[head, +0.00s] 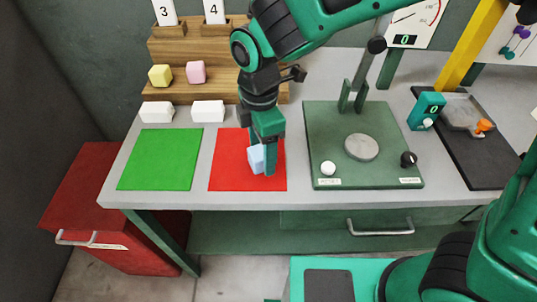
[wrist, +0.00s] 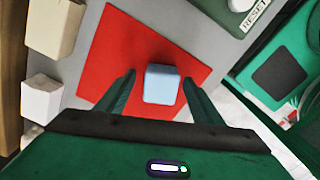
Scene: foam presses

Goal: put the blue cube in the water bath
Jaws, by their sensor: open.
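The light blue cube (head: 256,159) sits on the red mat (head: 226,172), partly hidden behind my gripper (head: 267,165) in the head view. In the wrist view the blue cube (wrist: 161,85) lies between the two spread fingers of my gripper (wrist: 160,82), with a gap visible on each side. My gripper is open and points down low over the red mat. No thing is plainly marked as the water bath. A shallow grey pan (head: 463,108) with an orange knob stands on a dark base at the right; I cannot tell whether it is the bath.
A green mat (head: 160,160) lies left of the red one. A green press (head: 320,125) with a round plate stands to the right. White blocks (head: 208,111) lie behind the mats; a wooden stepped rack (head: 190,52) holds yellow and pink cubes. A red cabinet (head: 85,190) stands left.

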